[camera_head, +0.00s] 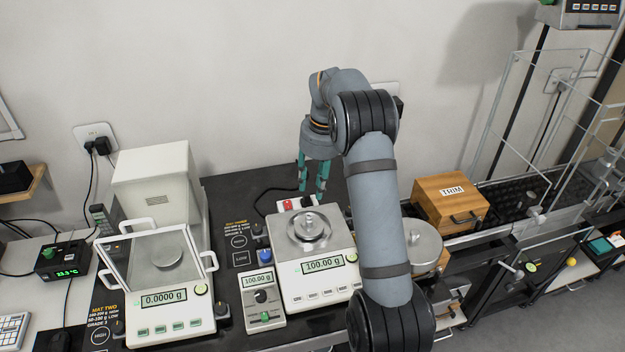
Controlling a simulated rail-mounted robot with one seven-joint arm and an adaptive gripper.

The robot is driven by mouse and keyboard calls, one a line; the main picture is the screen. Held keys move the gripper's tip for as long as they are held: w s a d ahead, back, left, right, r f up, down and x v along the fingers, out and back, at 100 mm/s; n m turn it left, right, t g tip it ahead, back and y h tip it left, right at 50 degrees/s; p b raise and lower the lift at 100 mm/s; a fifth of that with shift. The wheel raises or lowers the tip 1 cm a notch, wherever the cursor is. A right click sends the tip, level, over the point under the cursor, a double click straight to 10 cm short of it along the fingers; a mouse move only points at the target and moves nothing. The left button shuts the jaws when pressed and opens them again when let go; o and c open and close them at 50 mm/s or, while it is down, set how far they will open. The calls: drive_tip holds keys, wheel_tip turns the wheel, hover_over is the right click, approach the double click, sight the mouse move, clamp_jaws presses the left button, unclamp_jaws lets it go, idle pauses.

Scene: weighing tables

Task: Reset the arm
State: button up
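My gripper (311,190) hangs pointing down behind the middle balance (318,283), near its back edge. Its two teal fingers are apart, with nothing visible between them. My grey arm rises from the bottom right of the middle and bends over toward the wall. The middle balance reads 100.00 g. A round metal weight (309,228) sits on its pan, in front of the fingers and apart from them in the picture.
A balance with a clear draft shield (148,252) stands left, reading 0.0000 g. A small display box (263,300) reads 100.00 g. A wooden TRIM box (450,200) and a metal round pan (424,243) are right of my arm. A glass-walled frame (510,100) stands far right.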

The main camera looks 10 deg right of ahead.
sight(308, 215)
drive_tip(key=shift+f, duration=0.15)
drive_tip(key=f, duration=0.4)
drive_tip(key=f+p, duration=0.1)
drive_tip(key=f, duration=0.2)
drive_tip(key=w+a+f+p, duration=0.1)
drive_tip(key=f, duration=0.3)
drive_tip(key=shift+f, duration=0.35)
drive_tip(key=shift+w+r, duration=0.15)
drive_tip(key=shift+r, duration=0.1)
drive_tip(key=shift+r+b, duration=0.3)
drive_tip(key=shift+b, duration=0.1)
drive_tip(key=shift+r, duration=0.9)
drive_tip(key=shift+f, duration=0.1)
